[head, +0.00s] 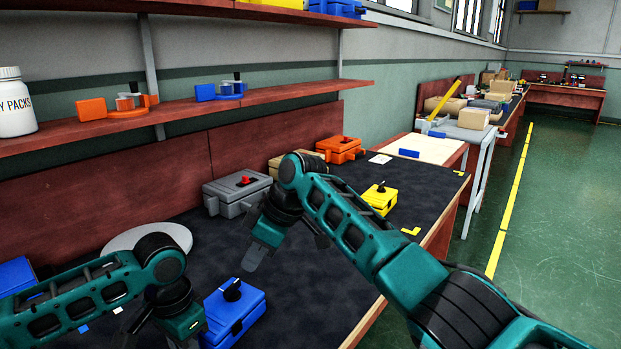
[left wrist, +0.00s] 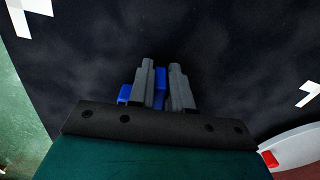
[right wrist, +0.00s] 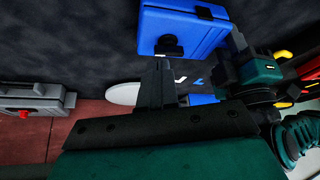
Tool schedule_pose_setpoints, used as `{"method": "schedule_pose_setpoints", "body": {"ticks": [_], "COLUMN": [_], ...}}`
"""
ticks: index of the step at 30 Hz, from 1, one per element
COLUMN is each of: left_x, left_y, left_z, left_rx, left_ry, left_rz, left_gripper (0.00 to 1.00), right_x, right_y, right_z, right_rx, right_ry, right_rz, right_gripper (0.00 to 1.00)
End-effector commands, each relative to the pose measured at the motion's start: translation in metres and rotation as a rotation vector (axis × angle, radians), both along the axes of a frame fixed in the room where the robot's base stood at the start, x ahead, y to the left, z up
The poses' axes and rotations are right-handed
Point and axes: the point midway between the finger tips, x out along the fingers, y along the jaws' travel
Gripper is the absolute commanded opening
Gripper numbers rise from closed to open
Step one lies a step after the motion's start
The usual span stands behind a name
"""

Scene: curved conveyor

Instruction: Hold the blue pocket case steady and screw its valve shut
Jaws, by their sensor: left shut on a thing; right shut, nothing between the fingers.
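The blue pocket case (head: 246,308) sits on the dark table mat at the bottom of the head view, with a black valve knob (head: 233,289) on top. My left gripper (left wrist: 161,75) is shut on a blue part of the case (left wrist: 159,92), seen between its fingers in the left wrist view; the exact part is hard to tell. My right gripper (head: 249,264) is shut and empty, above and behind the case in the head view, apart from the knob. The right wrist view shows the case (right wrist: 190,22) and knob (right wrist: 168,45) beyond the right fingertips (right wrist: 154,65).
A grey case (head: 236,196) with a red knob, an orange case (head: 340,149) and a yellow case (head: 380,198) stand farther along the table. A white round plate (head: 120,241) lies behind my left arm. Shelves (head: 200,109) line the wall.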

Motion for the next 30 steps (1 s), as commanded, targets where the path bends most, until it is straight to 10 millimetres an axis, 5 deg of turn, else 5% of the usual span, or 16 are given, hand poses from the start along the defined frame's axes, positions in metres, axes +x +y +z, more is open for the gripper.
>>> {"method": "schedule_pose_setpoints", "body": {"ticks": [17, 30], "left_x": [0.000, 0.000], "left_y": [0.000, 0.000], "left_z": [0.000, 0.000], "left_rx": [-0.001, -0.001], "left_ry": [-0.001, -0.001], "left_rz": [0.000, 0.000], "left_gripper": [0.00, 0.00], "right_x": [-0.002, -0.030], "right_y": [-0.001, 0.001], "right_z": [0.017, 0.014], "right_rx": [0.002, -0.001], "right_ry": [-0.008, 0.003], "right_rz": [-0.004, -0.001], "right_gripper": [0.00, 0.00]}}
